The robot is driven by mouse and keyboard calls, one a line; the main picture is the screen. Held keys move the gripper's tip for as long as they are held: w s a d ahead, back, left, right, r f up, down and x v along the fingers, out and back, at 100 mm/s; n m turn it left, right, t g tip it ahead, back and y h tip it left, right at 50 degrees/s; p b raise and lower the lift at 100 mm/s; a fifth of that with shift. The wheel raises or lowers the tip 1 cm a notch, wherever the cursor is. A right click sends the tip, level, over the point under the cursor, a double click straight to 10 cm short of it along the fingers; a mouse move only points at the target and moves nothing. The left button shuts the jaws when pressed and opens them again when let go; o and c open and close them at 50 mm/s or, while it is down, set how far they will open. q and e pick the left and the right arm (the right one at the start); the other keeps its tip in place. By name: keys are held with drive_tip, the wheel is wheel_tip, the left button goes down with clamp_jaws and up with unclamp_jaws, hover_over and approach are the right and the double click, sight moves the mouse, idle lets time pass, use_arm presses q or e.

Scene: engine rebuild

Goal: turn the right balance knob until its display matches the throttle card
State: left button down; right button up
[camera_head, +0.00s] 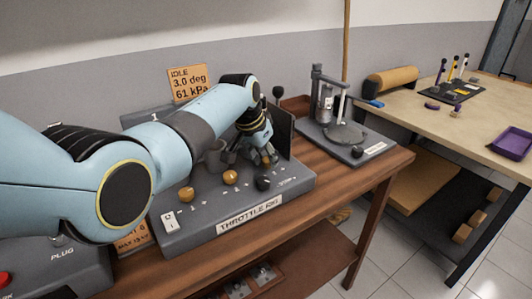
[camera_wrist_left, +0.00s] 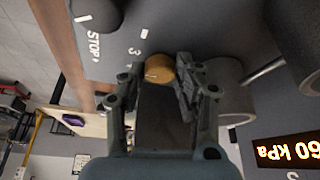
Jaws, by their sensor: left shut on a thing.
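The throttle card (camera_head: 190,84) is orange at the back of the rig and reads IDLE, 3.0 deg, 61 kPa. My left gripper (camera_head: 267,157) reaches over the right part of the grey throttle rig (camera_head: 190,233). In the left wrist view its fingers (camera_wrist_left: 161,75) are shut on a round brass knob (camera_wrist_left: 159,66) beside the mark 3, the right balance knob. In the head view my arm hides the displays and most of that knob. My right gripper is not in view.
Two other brass knobs (camera_head: 186,194) (camera_head: 231,177) and a black stop knob (camera_head: 263,183) stand along the rig's front. A test stand (camera_head: 345,133) is to the right on the wooden bench (camera_head: 385,163). A second table (camera_head: 440,125) holds tools and a purple tray (camera_head: 512,143).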

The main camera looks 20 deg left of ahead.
use_arm(q)
drive_tip(key=shift+a+m+h, duration=0.1)
drive_tip(key=shift+m+h, duration=0.3)
drive_tip(key=shift+m, duration=0.7)
drive_tip(key=shift+w+m+g+h+b, duration=0.1)
drive_tip(key=shift+m+g+h+b, duration=0.3)
drive_tip(key=shift+m, duration=0.5)
drive_tip(key=c, duration=0.9)
unclamp_jaws()
drive_tip(key=shift+w, duration=0.1)
drive_tip(key=shift+c, duration=0.2)
drive_tip(key=shift+r, duration=0.1)
drive_tip(key=v, duration=1.2)
